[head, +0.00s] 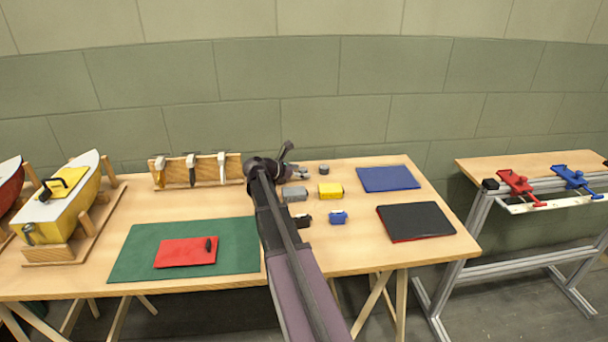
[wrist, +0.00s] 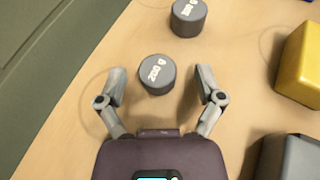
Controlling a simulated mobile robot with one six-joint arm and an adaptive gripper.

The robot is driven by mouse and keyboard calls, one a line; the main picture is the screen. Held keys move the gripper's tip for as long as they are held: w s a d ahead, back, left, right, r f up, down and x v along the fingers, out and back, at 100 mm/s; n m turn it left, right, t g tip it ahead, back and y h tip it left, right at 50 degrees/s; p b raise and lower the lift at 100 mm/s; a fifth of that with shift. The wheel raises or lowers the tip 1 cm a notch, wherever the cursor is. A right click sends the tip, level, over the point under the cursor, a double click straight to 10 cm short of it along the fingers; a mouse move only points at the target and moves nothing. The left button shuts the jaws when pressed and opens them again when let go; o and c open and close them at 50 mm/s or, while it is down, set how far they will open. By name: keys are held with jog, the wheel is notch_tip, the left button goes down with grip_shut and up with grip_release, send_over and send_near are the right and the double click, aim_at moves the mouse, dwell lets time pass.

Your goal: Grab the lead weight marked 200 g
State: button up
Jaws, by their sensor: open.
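A short grey cylindrical weight (wrist: 157,76) appears between the fingertips in the wrist view, with a gap on each side; its white top marking looks like 200 g. I cannot tell whether the fingertips are down at its height. A second grey weight (wrist: 188,18) stands beyond it at the top of the wrist view; its marking is too small to read surely. One grey weight shows in the head view (head: 323,168); the other seems hidden by my gripper. My gripper (wrist: 160,73) is open and empty; in the head view it is over the table's back part (head: 291,158).
A yellow box (wrist: 302,65) and a grey box (wrist: 288,158) are right of my gripper. Blue and dark small items (head: 338,217) lie nearer the front. A blue mat (head: 388,178) and a black panel (head: 416,221) lie right. A wooden tool rack (head: 205,171) stands left.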

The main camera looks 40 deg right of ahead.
aim_at(329, 191)
dwell(0.5)
grip_shut()
jog(key=shift+r, duration=0.1)
notch_tip(329, 191, up, 3)
jog(key=p, duration=0.2)
jog(key=shift+f+p, duration=0.2)
jog(key=shift+p, duration=0.2)
jog(key=s, duration=0.4)
jog(key=s+a+r+p, duration=0.1)
jog(key=s, duration=0.4)
jog(key=s+r+p, duration=0.1)
jog(key=s, duration=0.4)
jog(key=shift+s+a, duration=0.25)
jog(key=shift+a, duration=0.05)
jog(key=shift+s+r, duration=0.1)
jog(key=shift+s, duration=0.6)
